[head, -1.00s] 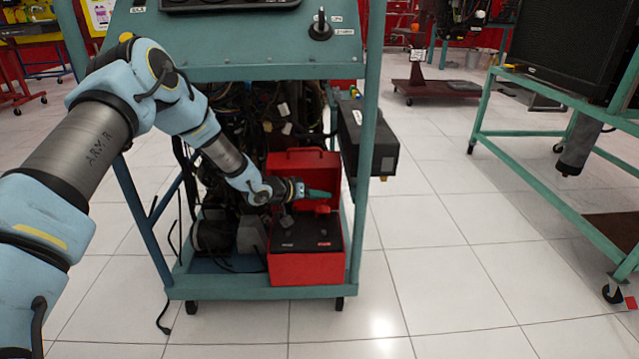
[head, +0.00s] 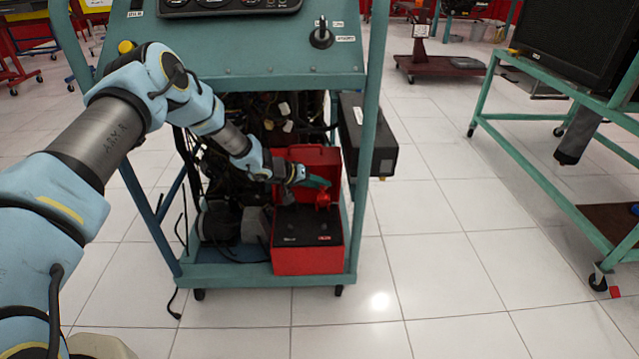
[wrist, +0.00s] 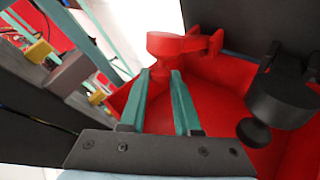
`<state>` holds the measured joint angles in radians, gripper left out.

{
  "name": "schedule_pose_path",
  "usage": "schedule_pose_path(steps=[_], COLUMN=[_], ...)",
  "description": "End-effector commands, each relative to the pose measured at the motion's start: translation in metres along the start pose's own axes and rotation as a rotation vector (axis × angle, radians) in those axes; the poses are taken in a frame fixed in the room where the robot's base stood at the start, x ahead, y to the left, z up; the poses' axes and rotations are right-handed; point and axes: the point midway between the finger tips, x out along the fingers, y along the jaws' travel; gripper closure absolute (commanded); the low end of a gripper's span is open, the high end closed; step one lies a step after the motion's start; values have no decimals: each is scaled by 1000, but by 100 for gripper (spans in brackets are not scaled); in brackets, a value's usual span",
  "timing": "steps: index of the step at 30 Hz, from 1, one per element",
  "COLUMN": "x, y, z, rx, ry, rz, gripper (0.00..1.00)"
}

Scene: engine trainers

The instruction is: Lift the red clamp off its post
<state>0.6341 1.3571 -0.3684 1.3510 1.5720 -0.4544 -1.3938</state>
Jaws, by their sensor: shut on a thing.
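The red clamp (head: 322,199) is above the right part of the red box (head: 308,262) on the cart's lower shelf. In the wrist view the red clamp (wrist: 170,44) is at the tips of my two teal fingers. My gripper (head: 322,184) reaches in from the left and is shut on the clamp; its fingers also show in the wrist view (wrist: 160,75). The post is hidden, and I cannot tell whether the clamp still touches it. A black clamp (wrist: 282,98) sits to the right in the wrist view, apart from my fingers.

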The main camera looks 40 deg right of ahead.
Motion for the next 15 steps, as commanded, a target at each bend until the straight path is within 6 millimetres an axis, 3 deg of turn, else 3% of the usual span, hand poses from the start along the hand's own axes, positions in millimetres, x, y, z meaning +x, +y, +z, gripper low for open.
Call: schedule_pose_path(steps=[4,5,12,15], x=[0,0,0,0], y=[-1,-1,0,0], z=[-1,-1,0,0], rx=[0,0,1,1], ry=[2,2,1,1], rz=[-2,-2,-1,-1], gripper=[100,67,40,39])
